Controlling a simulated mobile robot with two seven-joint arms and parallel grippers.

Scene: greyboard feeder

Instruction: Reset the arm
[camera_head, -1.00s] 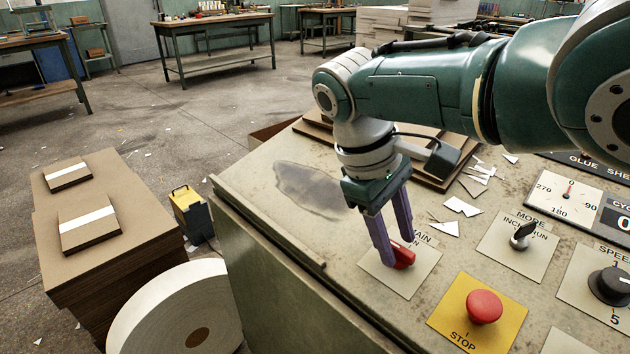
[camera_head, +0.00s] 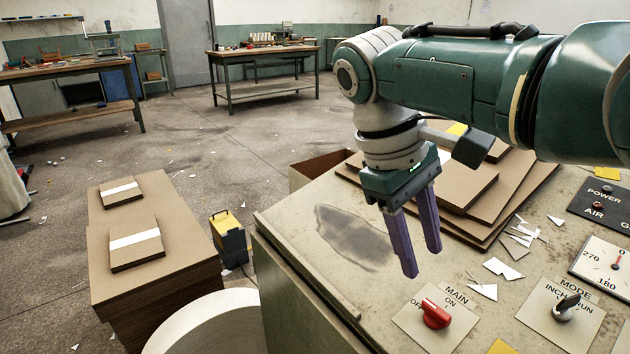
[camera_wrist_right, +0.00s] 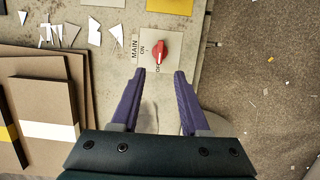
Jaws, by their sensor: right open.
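My right gripper (camera_head: 425,262) has two purple fingers, apart and empty. It hangs above the machine's top panel (camera_head: 290,225), behind the red MAIN switch (camera_head: 436,313) and not touching it. In the right wrist view the open fingers (camera_wrist_right: 158,72) point toward the red MAIN switch (camera_wrist_right: 160,51), with a gap between. The switch sits on a beige plate marked MAIN, ON and OFF. My left gripper is not in view.
The MODE switch (camera_head: 567,307) and a dial (camera_head: 612,265) are at the right. Stacked greyboard (camera_head: 520,190) lies behind the gripper, with paper scraps (camera_head: 502,269) near it. Board stacks (camera_head: 150,285), a yellow-black box (camera_head: 228,240) and a big roll (camera_head: 205,330) stand at the left.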

